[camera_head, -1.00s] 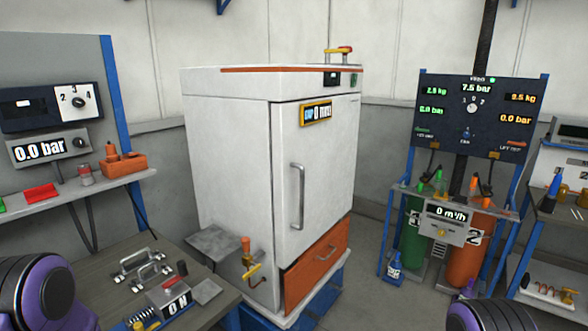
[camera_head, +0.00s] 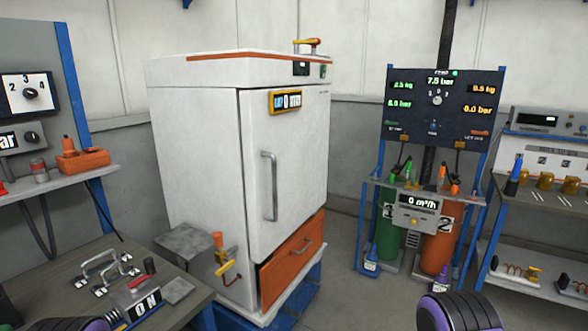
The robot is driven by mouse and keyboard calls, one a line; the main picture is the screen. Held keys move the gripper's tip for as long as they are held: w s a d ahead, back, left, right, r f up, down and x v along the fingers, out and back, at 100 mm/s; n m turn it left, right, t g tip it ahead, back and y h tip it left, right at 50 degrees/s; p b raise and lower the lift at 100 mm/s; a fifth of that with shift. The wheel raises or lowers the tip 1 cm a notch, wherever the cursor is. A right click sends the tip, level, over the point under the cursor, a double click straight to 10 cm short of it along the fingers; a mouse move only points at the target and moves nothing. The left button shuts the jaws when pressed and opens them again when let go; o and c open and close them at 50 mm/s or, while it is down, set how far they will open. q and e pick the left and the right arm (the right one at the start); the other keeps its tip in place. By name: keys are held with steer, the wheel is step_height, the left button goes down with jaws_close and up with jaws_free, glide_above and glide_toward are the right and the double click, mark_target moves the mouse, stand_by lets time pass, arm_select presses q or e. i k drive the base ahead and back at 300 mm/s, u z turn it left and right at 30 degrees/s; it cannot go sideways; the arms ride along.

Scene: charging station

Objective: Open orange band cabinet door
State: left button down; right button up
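The white cabinet (camera_head: 200,160) with an orange band (camera_head: 240,55) along its top edge stands left of centre. Its white front door (camera_head: 300,150) is shut and has a vertical grey handle (camera_head: 269,186) near its left edge. A small display (camera_head: 286,101) sits high on the door. Below the door is an orange drawer (camera_head: 292,257) with its own handle. Purple and black parts of my arms show at the bottom left and bottom right. Neither gripper's fingers are in the picture, and neither arm part covers the door.
A workbench (camera_head: 60,275) with metal handles and an ON box is at lower left. A small side shelf (camera_head: 198,243) and an orange-yellow valve (camera_head: 222,262) stick out from the cabinet's left side. A gauge panel (camera_head: 440,112) with cylinders stands right.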

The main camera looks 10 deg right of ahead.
mark_target(285, 154)
steer(key=z, duration=0.4)
steer(key=k, duration=0.45)
steer(key=u, duration=0.15)
steer(key=i, duration=1.15)
steer(key=z, duration=0.8)
